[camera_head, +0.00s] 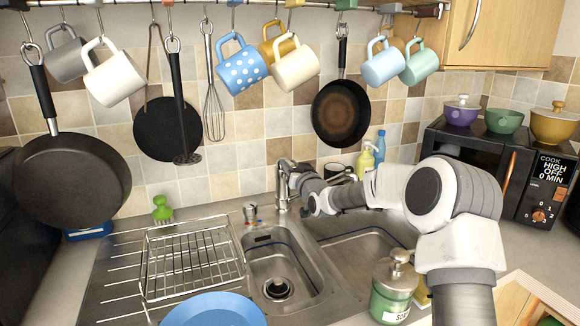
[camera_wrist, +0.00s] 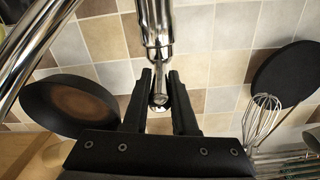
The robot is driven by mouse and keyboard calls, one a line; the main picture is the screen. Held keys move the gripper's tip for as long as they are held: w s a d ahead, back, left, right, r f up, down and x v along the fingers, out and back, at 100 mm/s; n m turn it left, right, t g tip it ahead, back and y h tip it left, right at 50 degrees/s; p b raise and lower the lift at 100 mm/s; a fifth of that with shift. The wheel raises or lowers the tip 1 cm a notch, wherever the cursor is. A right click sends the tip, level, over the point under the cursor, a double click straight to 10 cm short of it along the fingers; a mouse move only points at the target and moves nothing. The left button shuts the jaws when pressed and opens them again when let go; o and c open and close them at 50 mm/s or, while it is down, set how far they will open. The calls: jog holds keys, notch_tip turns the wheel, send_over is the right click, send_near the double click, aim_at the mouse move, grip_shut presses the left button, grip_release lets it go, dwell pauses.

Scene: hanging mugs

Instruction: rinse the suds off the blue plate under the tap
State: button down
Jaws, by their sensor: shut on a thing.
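The blue plate (camera_head: 215,308) shows at the bottom edge of the head view, in front of the wire rack, and is partly cut off. No suds can be made out on its visible part. The chrome tap (camera_head: 283,185) stands behind the sink; no running water can be seen. My gripper (camera_head: 292,172) is at the top of the tap. In the wrist view the two dark fingers of my gripper (camera_wrist: 159,92) are closed on a small chrome part of the tap (camera_wrist: 157,30), seemingly its lever. The plate is out of the wrist view.
The small sink bowl (camera_head: 272,262) is empty; my arm crosses above the larger bowl (camera_head: 360,250). A wire rack (camera_head: 190,262) stands on the drainer. A green soap dispenser (camera_head: 393,290) is at the front right. Mugs and pans hang above.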

dwell(0.4)
jog(key=shift+a+r+p, duration=0.1)
jog(key=shift+r+p, duration=0.3)
jog(key=shift+p, duration=0.15)
jog(key=shift+w+g+h, duration=0.1)
jog(key=shift+g+h, duration=0.2)
jog(key=shift+g, duration=0.2)
jog(key=c, duration=0.7)
grip_release()
jog(key=v, duration=1.7)
jog(key=shift+f, duration=0.1)
